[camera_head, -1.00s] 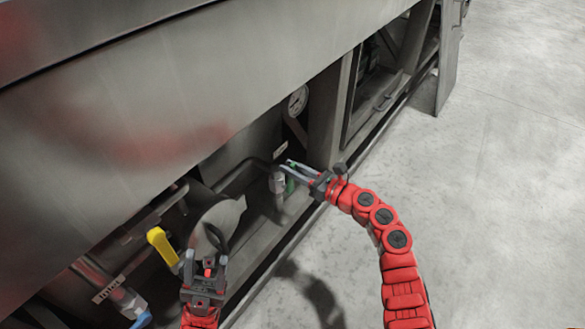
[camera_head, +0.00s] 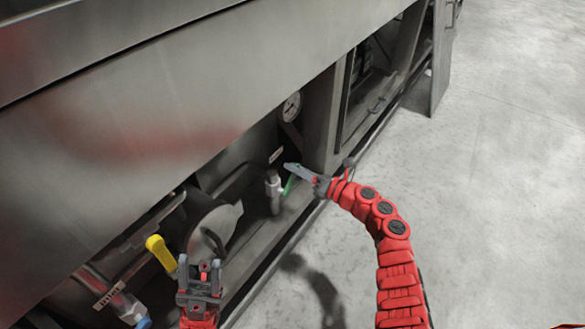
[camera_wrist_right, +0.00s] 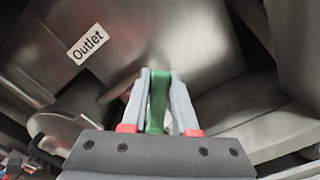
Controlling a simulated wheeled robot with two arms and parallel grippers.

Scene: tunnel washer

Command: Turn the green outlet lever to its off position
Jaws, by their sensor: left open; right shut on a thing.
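The green outlet lever (camera_head: 290,184) sits on a grey valve fitting (camera_head: 273,186) low on the machine, in the middle of the head view. My right gripper (camera_head: 300,171) is at the lever, its arm coming in from the right. In the right wrist view the green lever (camera_wrist_right: 157,100) stands between the two fingers of my right gripper (camera_wrist_right: 158,95), which are shut on it. The fingers hide part of the lever. My left gripper (camera_head: 199,277) is open and empty, near a yellow lever (camera_head: 160,252) at the lower left.
An "Outlet" label (camera_wrist_right: 88,44) is on the metal in the right wrist view. A round gauge (camera_head: 290,107) is above the valve. A blue fitting (camera_head: 143,322) and pipes are at lower left. The floor (camera_head: 500,170) to the right is clear.

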